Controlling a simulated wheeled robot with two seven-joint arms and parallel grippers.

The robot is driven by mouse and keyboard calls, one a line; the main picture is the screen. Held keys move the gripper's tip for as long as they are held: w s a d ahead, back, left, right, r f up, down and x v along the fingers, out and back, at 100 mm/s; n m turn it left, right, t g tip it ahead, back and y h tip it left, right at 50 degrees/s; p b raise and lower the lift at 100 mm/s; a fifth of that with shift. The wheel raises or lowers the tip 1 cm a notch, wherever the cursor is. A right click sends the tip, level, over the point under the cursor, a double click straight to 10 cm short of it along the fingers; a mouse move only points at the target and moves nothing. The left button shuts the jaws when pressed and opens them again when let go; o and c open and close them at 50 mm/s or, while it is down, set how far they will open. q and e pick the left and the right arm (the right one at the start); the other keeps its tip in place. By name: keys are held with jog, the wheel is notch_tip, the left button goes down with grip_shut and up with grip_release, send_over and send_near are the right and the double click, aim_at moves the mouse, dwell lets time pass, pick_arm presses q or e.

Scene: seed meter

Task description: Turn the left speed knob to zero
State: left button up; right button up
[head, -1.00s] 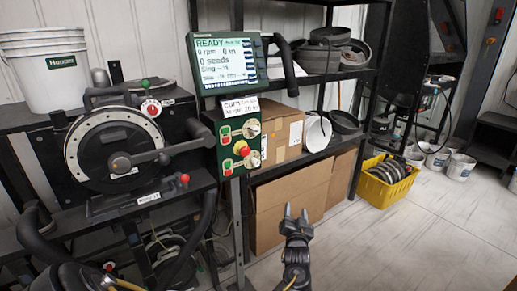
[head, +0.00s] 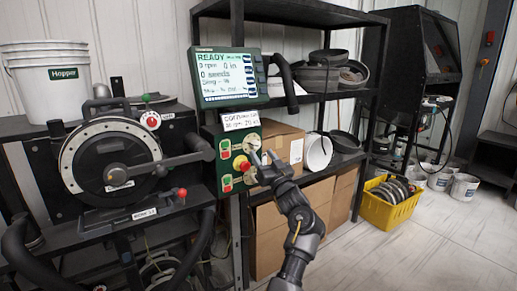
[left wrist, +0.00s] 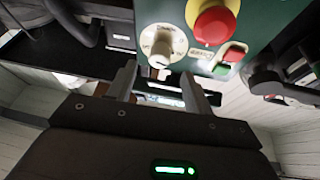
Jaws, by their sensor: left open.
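The green control panel (head: 236,193) stands below the lit display in the head view. It carries an upper pale round knob (head: 253,141), a red mushroom button (head: 243,163) and red and green push buttons (head: 226,150). My left gripper (head: 264,157) is open and empty at the panel's right side, partly covering the lower knob area. In the left wrist view, a white knob (left wrist: 160,42) sits just ahead of the open fingers (left wrist: 160,85), apart from them, with the red button (left wrist: 215,24) to its right. I cannot read the knob labels. My right gripper is not in view.
The display (head: 228,76) reads READY, 0 rpm and 0 seeds. The seed meter disc (head: 110,160) with its crank stands left of the panel. Shelves with cardboard boxes (head: 275,240) are behind my arm. A yellow crate (head: 388,210) stands on open floor at right.

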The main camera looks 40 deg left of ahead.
aim_at(257, 146)
pick_arm(q)
jog(key=shift+x, duration=2.25)
jog(key=shift+f, duration=0.1)
jog(key=c, duration=1)
